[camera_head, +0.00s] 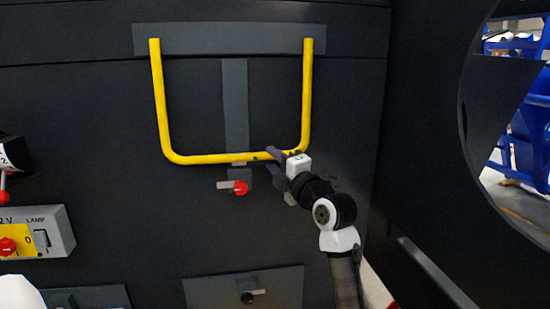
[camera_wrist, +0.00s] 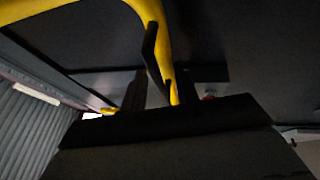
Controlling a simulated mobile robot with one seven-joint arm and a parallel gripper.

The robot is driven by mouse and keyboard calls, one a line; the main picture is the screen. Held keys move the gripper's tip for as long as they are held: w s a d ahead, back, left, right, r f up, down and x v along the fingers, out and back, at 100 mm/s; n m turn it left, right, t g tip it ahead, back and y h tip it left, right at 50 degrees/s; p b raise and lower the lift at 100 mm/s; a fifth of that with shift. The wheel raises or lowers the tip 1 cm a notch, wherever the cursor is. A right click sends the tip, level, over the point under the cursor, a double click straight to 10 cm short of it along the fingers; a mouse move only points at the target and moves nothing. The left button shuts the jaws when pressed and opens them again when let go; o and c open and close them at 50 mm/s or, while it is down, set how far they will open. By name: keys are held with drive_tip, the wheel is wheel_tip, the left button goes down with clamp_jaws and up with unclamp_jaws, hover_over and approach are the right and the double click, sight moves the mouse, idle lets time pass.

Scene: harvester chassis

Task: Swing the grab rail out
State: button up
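The grab rail (camera_head: 216,159) is a yellow U-shaped bar on the dark panel, with two upright legs and a level lower bar. Below its middle is a small latch with a grey lever and red knob (camera_head: 240,188). My gripper (camera_head: 274,168) is at the lower bar, near its right corner. Its fingers look spread apart, one overlapping the bar and one lower. In the wrist view, the yellow rail (camera_wrist: 150,12) runs down between the dark fingers of my gripper (camera_wrist: 160,88). Contact with the rail cannot be made out there.
A grey control box (camera_head: 50,235) with a red knob is at the lower left. A grey plate (camera_head: 210,293) with a small black knob lies below the rail. A dark wall with a round opening (camera_head: 470,120) stands on the right. The panel inside the rail is mostly clear.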

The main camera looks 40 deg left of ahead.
drive_tip(key=shift+c, duration=0.4)
clamp_jaws()
drive_tip(key=shift+r, duration=0.1)
drive_tip(key=shift+d, duration=0.15)
